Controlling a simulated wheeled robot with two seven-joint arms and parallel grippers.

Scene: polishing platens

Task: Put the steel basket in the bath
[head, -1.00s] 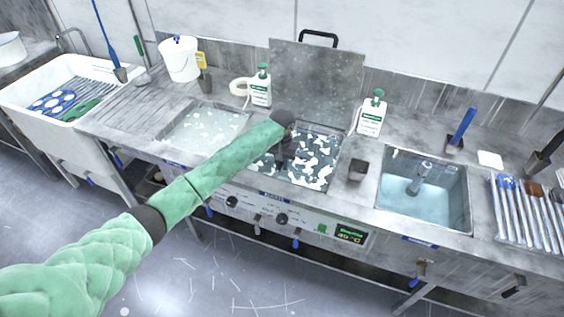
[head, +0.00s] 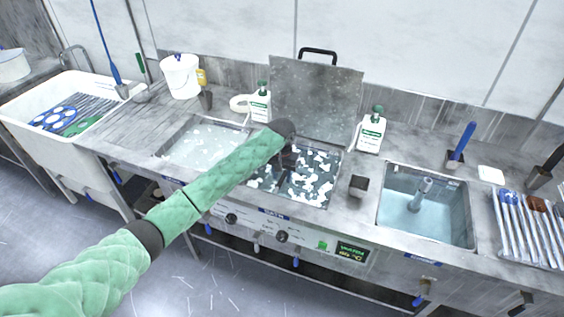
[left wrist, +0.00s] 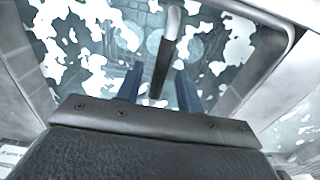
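The bath (head: 322,200) is the middle tank, full of water with white foam patches, its lid raised behind it. My left gripper (head: 287,165) reaches down over the bath's left part. In the left wrist view its two dark blue fingers (left wrist: 158,88) stand apart, with a rod-like handle (left wrist: 168,45) between them. Gaps show on both sides of the handle, so the gripper is open around it. The handle appears to belong to the steel basket; its body is hard to make out under water and foam. My right gripper is out of view.
A foamy tank (head: 200,142) lies left of the bath and a clear-water sink (head: 425,215) right. White bottles (head: 370,132) stand behind. A small dark cup (head: 358,185) is near the bath's right edge. The raised lid (head: 318,100) closes off the back.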

